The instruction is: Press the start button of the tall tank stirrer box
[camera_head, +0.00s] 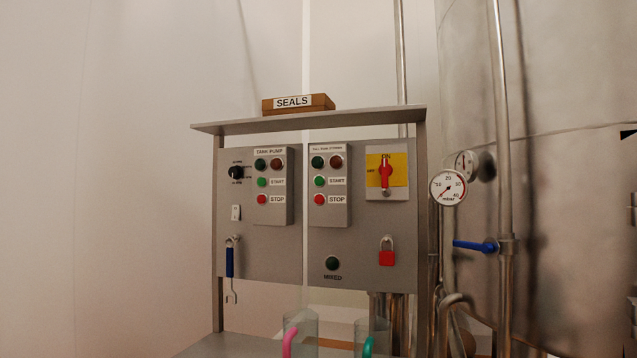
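The tall tank stirrer box (342,211) is a grey control box on the right half of the metal panel, with a small label at its top that is hard to read. Its green start button (320,181) sits beside a START label. Its red stop button (319,200) is just below, beside a STOP label. A dark green lamp (317,162) and a dark red lamp (336,162) are above the buttons. Nothing covers the box. Neither of my grippers is in view.
The similar tank pump box (277,217) is to the left. A red switch (386,173) on yellow and a red padlock (387,257) are to the right. A shelf (380,120) overhangs the panel. Clear jugs (301,322) stand below. A steel tank (575,90) fills the right.

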